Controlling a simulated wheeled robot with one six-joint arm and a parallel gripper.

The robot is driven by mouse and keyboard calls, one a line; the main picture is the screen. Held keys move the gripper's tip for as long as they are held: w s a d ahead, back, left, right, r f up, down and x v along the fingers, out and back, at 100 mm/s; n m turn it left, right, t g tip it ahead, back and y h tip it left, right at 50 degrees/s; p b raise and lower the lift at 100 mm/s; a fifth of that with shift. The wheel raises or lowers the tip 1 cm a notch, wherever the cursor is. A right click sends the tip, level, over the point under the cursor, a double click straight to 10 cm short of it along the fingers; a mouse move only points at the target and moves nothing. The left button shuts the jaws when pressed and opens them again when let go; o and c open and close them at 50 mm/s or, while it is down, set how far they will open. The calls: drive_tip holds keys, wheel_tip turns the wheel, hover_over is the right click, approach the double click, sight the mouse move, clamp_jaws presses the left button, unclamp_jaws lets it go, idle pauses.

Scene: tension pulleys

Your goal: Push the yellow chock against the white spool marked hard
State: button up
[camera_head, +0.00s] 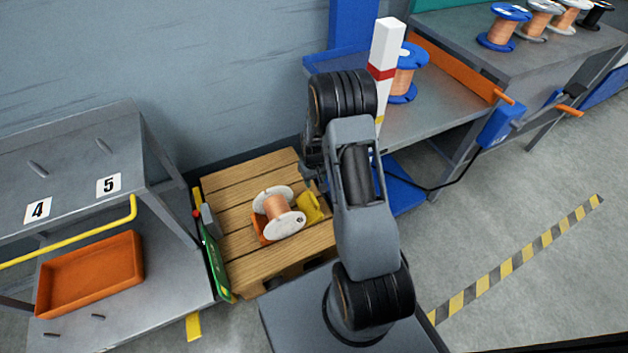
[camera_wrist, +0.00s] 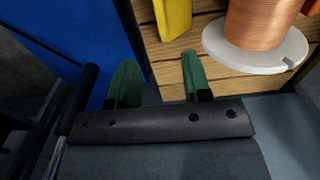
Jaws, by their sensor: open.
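The white spool (camera_head: 291,224) wound with copper wire lies tilted on a wooden pallet. Its white flange (camera_wrist: 250,58) shows at upper right in the wrist view; a small dark mark is on the flange in the head view, too small to read. The yellow chock (camera_head: 312,208) stands just right of the spool. In the wrist view the chock (camera_wrist: 172,18) is left of the flange, with a narrow strip of planks between them. My gripper (camera_wrist: 157,68) is open and empty, its green fingertips short of the chock. The arm hides it in the head view.
The wooden pallet (camera_head: 231,190) also holds an orange piece (camera_head: 262,236) against the spool's left side. A grey shelf with an orange tray (camera_head: 92,274) stands left. A red-banded white post (camera_head: 384,55) and a bench with spools stand right. Floor at right is clear.

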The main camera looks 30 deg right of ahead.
sight(314, 198)
wheel_tip(314, 198, down, 13)
drive_tip(key=b, duration=0.5)
drive_tip(key=shift+r, duration=0.1)
clamp_jaws()
idle(0.3)
